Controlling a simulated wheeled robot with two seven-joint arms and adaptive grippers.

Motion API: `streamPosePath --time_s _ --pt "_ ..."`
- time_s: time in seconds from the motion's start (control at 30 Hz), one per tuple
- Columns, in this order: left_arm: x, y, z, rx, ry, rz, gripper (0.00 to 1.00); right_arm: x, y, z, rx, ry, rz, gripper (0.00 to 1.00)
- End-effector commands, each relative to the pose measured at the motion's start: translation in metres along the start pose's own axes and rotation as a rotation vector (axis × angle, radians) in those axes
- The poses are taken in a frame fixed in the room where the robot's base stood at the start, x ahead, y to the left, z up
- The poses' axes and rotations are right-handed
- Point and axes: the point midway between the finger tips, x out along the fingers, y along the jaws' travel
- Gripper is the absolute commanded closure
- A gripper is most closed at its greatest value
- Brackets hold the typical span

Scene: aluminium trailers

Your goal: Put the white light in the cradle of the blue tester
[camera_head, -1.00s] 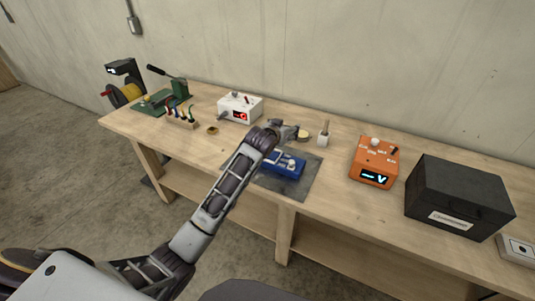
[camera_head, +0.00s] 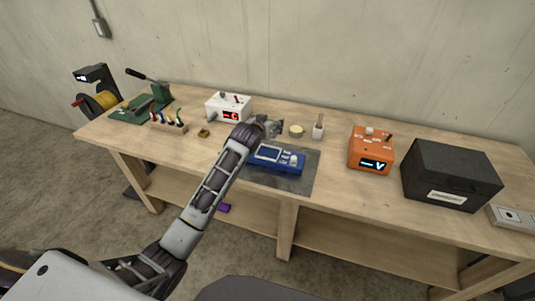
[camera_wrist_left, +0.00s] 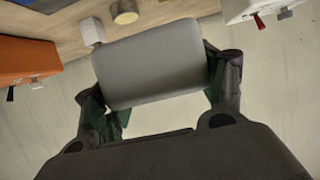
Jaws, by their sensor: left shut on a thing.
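The blue tester (camera_head: 262,166) lies on a dark mat at the bench's front middle, with a pale panel and a light knob on top. My left gripper (camera_head: 272,127) is raised behind the tester in the head view. In the wrist view, the left gripper (camera_wrist_left: 160,75) is shut on a pale grey block with rounded corners, which looks like the white light (camera_wrist_left: 150,62). In the head view the light is small and mostly hidden by the gripper. The tester's cradle is too small to make out. My right gripper is not in view.
A white meter (camera_head: 214,107) stands behind left, and an orange meter (camera_head: 360,152) and a black box (camera_head: 450,176) stand right. A round tin (camera_head: 296,130) and a brush holder (camera_head: 318,132) are close to the gripper's right. The bench in front of the orange meter is clear.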

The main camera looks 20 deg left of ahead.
Motion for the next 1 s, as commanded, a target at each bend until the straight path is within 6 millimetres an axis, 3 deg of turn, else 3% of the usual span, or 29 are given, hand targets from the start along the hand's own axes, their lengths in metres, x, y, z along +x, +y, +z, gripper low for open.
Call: streamPosePath --time_s 0.47,1.0 --pt "0.001 0.0 0.003 0.0 -0.001 -0.004 0.56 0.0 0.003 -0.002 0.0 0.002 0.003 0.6" --pt "0.023 0.0 0.056 -0.001 -0.001 -0.003 0.56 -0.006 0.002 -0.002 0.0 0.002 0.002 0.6"
